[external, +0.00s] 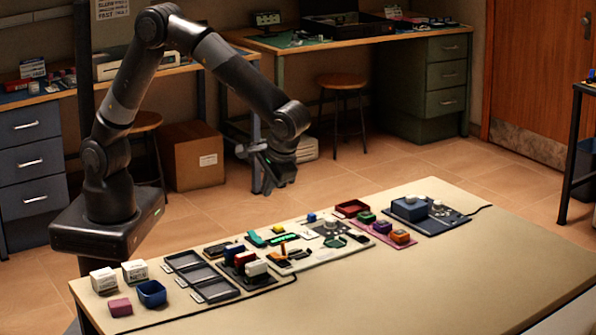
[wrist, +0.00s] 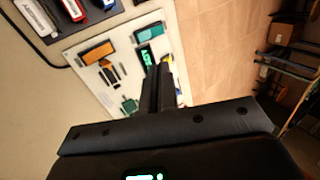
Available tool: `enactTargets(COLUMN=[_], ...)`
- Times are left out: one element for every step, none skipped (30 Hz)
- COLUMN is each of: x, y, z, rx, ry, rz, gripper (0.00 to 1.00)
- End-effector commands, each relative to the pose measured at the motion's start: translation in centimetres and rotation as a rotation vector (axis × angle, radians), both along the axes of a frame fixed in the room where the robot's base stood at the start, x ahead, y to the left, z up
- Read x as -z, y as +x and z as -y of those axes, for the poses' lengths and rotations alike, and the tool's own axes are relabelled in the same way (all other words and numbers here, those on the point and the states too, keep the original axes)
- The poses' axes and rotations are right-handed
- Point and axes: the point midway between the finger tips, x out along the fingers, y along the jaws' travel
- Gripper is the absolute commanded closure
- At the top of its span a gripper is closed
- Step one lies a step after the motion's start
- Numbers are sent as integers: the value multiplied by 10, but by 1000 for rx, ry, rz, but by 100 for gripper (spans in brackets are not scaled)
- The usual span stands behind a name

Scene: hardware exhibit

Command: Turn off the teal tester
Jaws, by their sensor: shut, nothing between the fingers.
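A white board (external: 300,262) on the table carries the teal tester parts. A teal block (external: 256,239) sits at its back left, beside a lit green display (external: 286,239). In the wrist view the teal block (wrist: 149,33) lies just beyond my fingertips, and the green-lit display (wrist: 147,58) is partly hidden by my fingers. An orange block (wrist: 97,52) and small dark levers (wrist: 109,72) are near it on the board. My gripper (external: 282,180) is shut and empty, held well above the board, touching nothing.
Dark trays (external: 205,277) and red, black and white blocks (external: 243,262) stand left of the board. A pink tray (external: 385,234) with coloured blocks and a dark blue unit (external: 410,210) stand to the right. The table's front right is clear.

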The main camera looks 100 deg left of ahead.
Motion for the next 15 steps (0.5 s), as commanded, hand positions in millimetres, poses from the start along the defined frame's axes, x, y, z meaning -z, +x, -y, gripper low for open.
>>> enactTargets(x=[4, 5, 7, 7, 8, 8, 8, 8, 8, 8, 8, 8, 8, 8, 8], y=[2, 3, 3, 4, 4, 4, 4, 4, 4, 4, 4, 4, 4, 4, 4], z=[2, 2, 3, 3, 3, 4, 4, 4, 4, 3, 3, 3, 3, 3, 3], rx=[-6, -9, -14, -15, -16, -17, -17, -18, -18, -17, -17, -17, -17, -17, -17], ry=[8, 13, 17, 19, 20, 22, 22, 22, 22, 22, 22, 21, 21, 21, 21], rz=[-6, -7, -8, -9, -9, -11, -11, -10, -10, -11, -11, -10, -10, -10, -10], gripper=[100, 100, 100, 100, 100, 100, 100, 100, 100, 100, 100, 100, 100, 100, 100])
